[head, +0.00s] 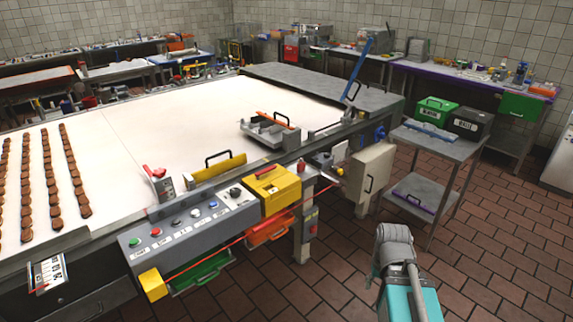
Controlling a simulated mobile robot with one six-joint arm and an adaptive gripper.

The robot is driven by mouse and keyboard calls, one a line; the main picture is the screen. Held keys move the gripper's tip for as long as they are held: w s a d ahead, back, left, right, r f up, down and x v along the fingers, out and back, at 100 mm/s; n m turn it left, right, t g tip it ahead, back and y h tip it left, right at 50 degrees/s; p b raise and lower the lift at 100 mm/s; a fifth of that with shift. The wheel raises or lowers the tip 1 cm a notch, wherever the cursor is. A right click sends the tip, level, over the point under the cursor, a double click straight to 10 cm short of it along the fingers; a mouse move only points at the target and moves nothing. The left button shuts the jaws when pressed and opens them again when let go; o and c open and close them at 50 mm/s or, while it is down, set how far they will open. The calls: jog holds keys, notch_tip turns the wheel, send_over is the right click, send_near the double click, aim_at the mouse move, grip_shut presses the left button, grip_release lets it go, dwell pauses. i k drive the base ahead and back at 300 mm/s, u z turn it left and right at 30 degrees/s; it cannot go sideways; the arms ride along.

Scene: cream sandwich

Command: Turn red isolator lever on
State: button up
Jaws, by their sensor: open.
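A small upright panel (162,186) with a red piece (153,169) at its top stands at the left rear end of the grey control console, at the edge of the white conveyor. The red piece may be the isolator lever; its position is too small to read. Another small red part (266,170) lies on top of the yellow box (273,188) at the console's right end. My grey and teal arm (397,250) rises at the lower right, well apart from the console. My gripper cannot be made out.
The grey console (190,224) carries several buttons and knobs. A red cord runs along its front from a yellow block (153,285). A cream cabinet (370,178) and a metal cart (440,145) stand right. Tiled floor (335,275) is clear between console and arm.

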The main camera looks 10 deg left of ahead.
aim_at(257, 174)
jog(key=z, duration=0.9)
jog(key=k, duration=0.75)
jog(key=u, duration=1.4)
jog(key=i, duration=0.3)
jog(key=z, duration=0.05)
